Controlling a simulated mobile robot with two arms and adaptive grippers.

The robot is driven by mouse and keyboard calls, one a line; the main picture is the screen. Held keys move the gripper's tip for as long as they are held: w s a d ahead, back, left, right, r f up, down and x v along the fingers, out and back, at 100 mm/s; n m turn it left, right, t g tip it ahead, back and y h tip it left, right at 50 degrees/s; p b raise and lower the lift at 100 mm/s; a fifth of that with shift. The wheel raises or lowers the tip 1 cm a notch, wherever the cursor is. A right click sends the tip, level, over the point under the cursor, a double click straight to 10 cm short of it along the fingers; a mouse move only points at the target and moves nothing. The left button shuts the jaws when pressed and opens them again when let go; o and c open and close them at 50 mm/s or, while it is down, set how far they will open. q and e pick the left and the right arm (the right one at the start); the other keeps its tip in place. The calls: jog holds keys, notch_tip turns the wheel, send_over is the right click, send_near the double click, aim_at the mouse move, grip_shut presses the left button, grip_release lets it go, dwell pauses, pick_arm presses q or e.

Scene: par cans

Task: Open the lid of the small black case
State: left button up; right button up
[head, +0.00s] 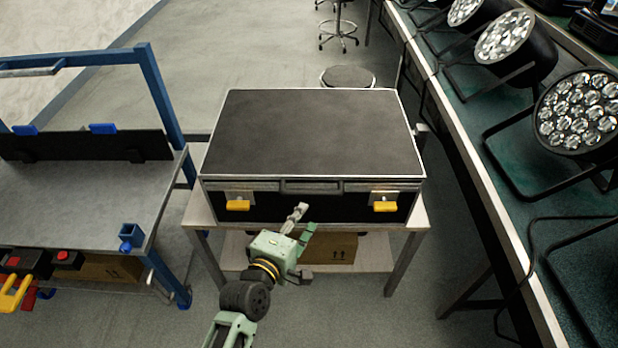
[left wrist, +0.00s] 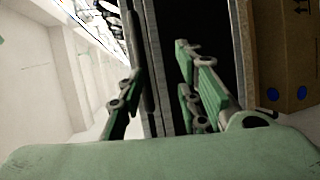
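The small black case (head: 312,130) has metal edges and sits on a small table. Its lid lies flat and looks shut. The front carries a yellow latch at left (head: 238,205), a yellow latch at right (head: 385,206) and a grey strip between them. My left gripper (head: 305,218) is at the middle of the case front, just below the lid's edge. In the left wrist view its fingers (left wrist: 158,85) are apart, with the case's metal rim (left wrist: 160,60) seen between them. I cannot tell whether they touch it. My right gripper is in neither view.
The table (head: 418,218) has a lower shelf with a cardboard box (head: 340,246). A blue-framed workbench (head: 80,205) stands at left. A long green-topped bench (head: 520,180) with par cans (head: 580,112) runs along the right. A stool (head: 348,76) is behind the case.

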aim_at(312, 191)
pick_arm(q)
jog(key=shift+w+d+r+n+t, duration=0.15)
jog(key=shift+w+r, duration=0.15)
jog(key=shift+r, duration=0.35)
jog(key=shift+w+r+n+t, duration=0.15)
jog(key=shift+w+r, duration=0.15)
jog(key=shift+r, duration=0.3)
jog(key=x, duration=0.6)
jog(key=shift+d+f, duration=0.1)
jog(key=shift+w+d, duration=0.15)
jog(key=shift+w, duration=0.2)
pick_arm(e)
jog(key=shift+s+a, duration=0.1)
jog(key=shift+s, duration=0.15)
pick_arm(q)
grip_shut()
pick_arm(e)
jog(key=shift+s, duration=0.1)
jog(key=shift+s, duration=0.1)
